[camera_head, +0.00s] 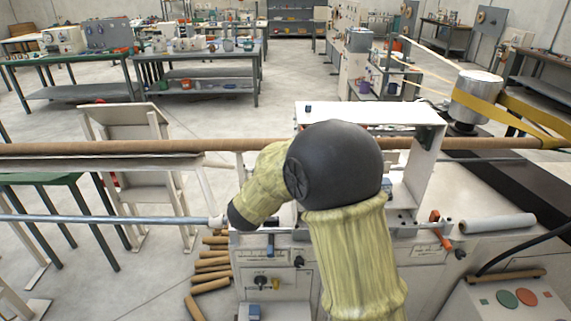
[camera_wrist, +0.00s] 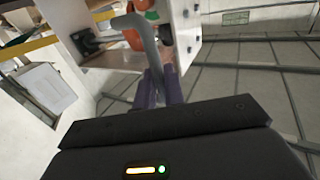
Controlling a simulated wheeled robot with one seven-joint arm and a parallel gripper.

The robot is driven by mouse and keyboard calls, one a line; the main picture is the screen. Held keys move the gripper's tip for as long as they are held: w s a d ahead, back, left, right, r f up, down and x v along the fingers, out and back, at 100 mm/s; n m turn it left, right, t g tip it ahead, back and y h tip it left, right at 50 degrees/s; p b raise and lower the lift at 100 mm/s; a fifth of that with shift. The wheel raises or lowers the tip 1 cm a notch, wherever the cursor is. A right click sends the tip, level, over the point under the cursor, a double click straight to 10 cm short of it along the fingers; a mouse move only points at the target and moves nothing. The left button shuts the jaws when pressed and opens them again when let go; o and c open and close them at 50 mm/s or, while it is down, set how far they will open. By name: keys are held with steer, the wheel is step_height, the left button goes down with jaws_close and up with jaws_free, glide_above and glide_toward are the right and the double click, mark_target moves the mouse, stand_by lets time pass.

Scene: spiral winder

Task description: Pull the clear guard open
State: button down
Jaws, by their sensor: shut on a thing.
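In the wrist view my gripper (camera_wrist: 160,82) reaches forward with its dark fingers close together. It is shut on the lower end of a curved grey handle (camera_wrist: 147,42). The handle rises in front of an orange part and the white housing. In the head view my black and yellow arm covers the middle of the winder and hides my gripper and the handle. A white box-like housing (camera_head: 428,165) stands behind the arm, with its flat top visible. I cannot make out the clear panel of the guard itself in either view.
A long brown tube (camera_head: 100,147) runs across the machine. A silver drum (camera_head: 476,98) with a yellow belt stands at the right. A grey roll (camera_head: 497,223) lies on the machine top. Cut brown tubes (camera_head: 212,265) lie on the floor. Open floor shows behind the machine.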

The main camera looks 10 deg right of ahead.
steer(key=shift+w+a+r, duration=0.1)
steer(key=shift+w+a, duration=0.05)
steer(key=shift+a, duration=0.15)
steer(key=c, duration=1.6)
jaws_free()
steer(key=b+v, duration=0.3)
steer(key=v, duration=1.4)
steer(key=shift+a, duration=0.15)
